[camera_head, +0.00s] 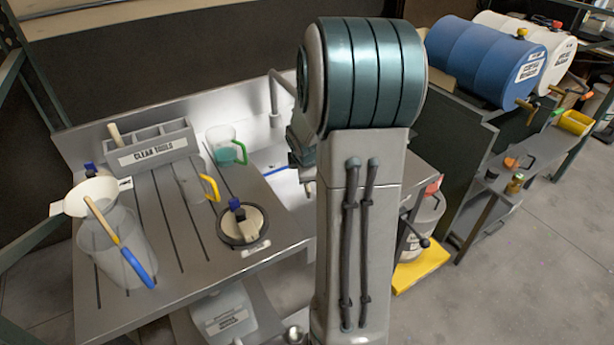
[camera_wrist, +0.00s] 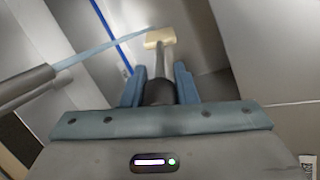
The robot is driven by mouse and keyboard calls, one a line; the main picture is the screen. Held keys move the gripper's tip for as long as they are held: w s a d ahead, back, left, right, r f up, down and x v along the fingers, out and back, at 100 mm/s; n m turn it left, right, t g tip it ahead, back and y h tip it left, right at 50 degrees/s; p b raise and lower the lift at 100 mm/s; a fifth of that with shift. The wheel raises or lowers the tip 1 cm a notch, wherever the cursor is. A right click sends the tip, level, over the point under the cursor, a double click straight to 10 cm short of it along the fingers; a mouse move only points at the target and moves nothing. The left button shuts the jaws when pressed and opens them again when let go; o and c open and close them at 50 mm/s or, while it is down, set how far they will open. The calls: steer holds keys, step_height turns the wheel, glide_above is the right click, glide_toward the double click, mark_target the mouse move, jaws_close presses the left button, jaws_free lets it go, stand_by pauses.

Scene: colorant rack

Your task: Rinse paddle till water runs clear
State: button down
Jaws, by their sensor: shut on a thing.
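In the wrist view, my gripper (camera_wrist: 160,88) is shut on the dark handle of a paddle. The paddle (camera_wrist: 160,39) has a grey shaft and a cream head pointing away from me. A grey faucet spout (camera_wrist: 27,86) comes in from the left. A pale blue water stream (camera_wrist: 100,48) runs from it to the paddle head and appears to meet its left edge. The steel sink (camera_wrist: 205,45) lies behind the head. In the head view, the faucet (camera_head: 274,95) shows beside my arm, which hides the gripper, the paddle and most of the sink.
A clean tools rack (camera_head: 155,148), a green-filled jug (camera_head: 222,145), a yellow-handled jug (camera_head: 192,183) and a lidded round pot (camera_head: 242,225) stand on the drainboard. A clear bucket (camera_head: 105,255) with a funnel and blue-handled tool is at left. Drums (camera_head: 480,55) lie at right.

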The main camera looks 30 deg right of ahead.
steer(key=shift+w+d+f+p, duration=0.15)
steer(key=shift+w+d+f, duration=0.15)
steer(key=shift+w+d, duration=0.65)
steer(key=shift+w+d+f+p, duration=0.25)
steer(key=shift+w+d, duration=0.35)
steer(key=shift+w, duration=0.7)
steer(key=shift+w+d+f+p, duration=0.1)
steer(key=shift+w+d+f, duration=0.2)
steer(key=shift+w+d, duration=0.65)
steer(key=shift+w+a, duration=0.15)
steer(key=shift+a, duration=0.05)
steer(key=shift+d, duration=0.15)
steer(key=shift+s+d+p, duration=0.35)
steer(key=shift+p, duration=0.05)
steer(key=shift+w+a, duration=0.1)
steer(key=shift+a, duration=0.05)
steer(key=shift+w+a+b, duration=0.25)
steer(key=shift+a+b, duration=0.05)
steer(key=shift+a, duration=0.05)
steer(key=shift+d, duration=0.1)
